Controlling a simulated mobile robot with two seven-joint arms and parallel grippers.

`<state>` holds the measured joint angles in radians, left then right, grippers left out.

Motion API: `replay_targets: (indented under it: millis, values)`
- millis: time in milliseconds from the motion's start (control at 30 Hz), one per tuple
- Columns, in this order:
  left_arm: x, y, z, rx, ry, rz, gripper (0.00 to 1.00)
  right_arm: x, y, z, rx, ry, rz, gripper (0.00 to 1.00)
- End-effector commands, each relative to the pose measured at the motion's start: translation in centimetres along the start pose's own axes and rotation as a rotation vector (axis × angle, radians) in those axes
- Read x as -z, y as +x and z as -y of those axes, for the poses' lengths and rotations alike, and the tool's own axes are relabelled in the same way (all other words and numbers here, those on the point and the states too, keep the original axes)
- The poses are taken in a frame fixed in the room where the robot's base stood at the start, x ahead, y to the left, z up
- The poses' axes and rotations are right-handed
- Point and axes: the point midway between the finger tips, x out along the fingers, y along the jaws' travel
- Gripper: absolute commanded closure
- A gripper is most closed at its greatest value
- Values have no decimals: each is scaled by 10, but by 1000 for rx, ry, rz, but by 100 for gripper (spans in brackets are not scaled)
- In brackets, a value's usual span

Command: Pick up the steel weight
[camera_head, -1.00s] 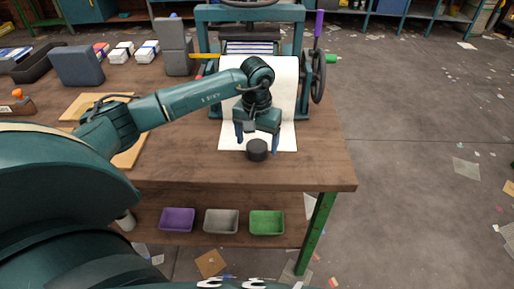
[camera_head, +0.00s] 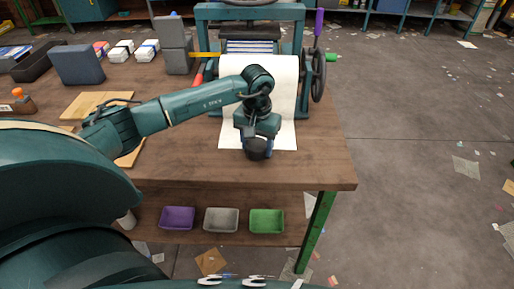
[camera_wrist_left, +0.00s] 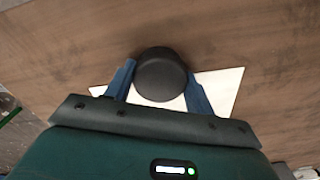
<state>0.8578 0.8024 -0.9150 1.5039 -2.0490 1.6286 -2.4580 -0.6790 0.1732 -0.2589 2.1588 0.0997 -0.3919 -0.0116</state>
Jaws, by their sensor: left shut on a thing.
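The steel weight (camera_head: 258,152) is a short, dark, round cylinder on the wooden table, at the front end of a white paper sheet. In the head view my left gripper (camera_head: 257,148) is directly over it and hides part of it. In the left wrist view the weight (camera_wrist_left: 161,74) sits between the two blue fingers of the left gripper (camera_wrist_left: 158,88), which are shut on its sides. I cannot tell whether it is clear of the table. My right gripper is in neither view.
A press (camera_head: 252,48) with a handwheel (camera_head: 318,76) stands behind the gripper. Grey blocks (camera_head: 76,65) and white boxes stand at the back left. Purple (camera_head: 178,218), grey (camera_head: 221,220) and green (camera_head: 267,221) trays sit on the lower shelf. The table's front right is clear.

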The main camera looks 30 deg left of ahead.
Motion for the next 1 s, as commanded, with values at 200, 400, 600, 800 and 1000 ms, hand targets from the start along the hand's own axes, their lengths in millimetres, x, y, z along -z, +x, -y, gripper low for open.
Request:
replay_targets:
  millis: [200,400,600,800,1000]
  values:
    - [0,0,0,0,0,0,85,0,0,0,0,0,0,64]
    - [1,-2,0,-1,0,-3,90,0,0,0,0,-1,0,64]
    - [2,-11,0,0,-1,-6,90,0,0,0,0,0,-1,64]
    - [2,-48,0,-1,0,-8,90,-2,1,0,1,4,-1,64]
    - [1,-83,0,-1,-1,-6,90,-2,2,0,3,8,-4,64]
